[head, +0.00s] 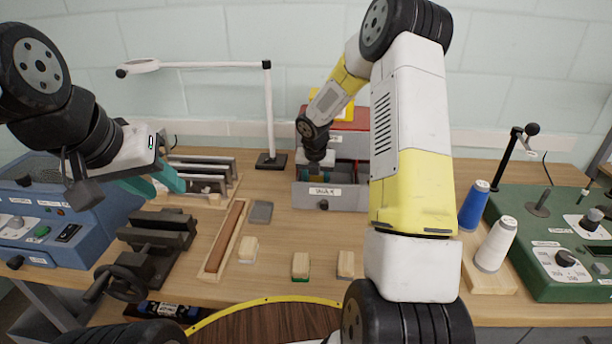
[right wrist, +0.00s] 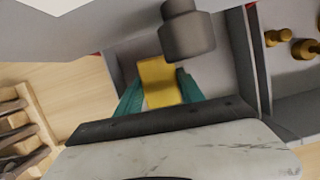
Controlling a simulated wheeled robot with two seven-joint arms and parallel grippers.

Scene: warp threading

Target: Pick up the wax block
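The yellow wax block (right wrist: 158,80) lies in the open drawer of the small cabinet; the right wrist view shows it between the teal fingers of my right gripper (right wrist: 159,86). The fingers are on either side of the block and look very close to its sides. Whether they press on it cannot be told. In the head view my right gripper reaches down into the grey drawer (head: 342,196), and the block is hidden there. My left gripper (head: 153,181) is open and empty, above the bench at the left.
A grey knob (right wrist: 187,30) stands close to the block in the right wrist view. Brass parts (right wrist: 292,43) lie in a compartment to the right. Wooden-handled blocks (head: 300,265), blue (head: 474,207) and white (head: 496,245) thread cones and a dark vise (head: 150,250) stand on the bench.

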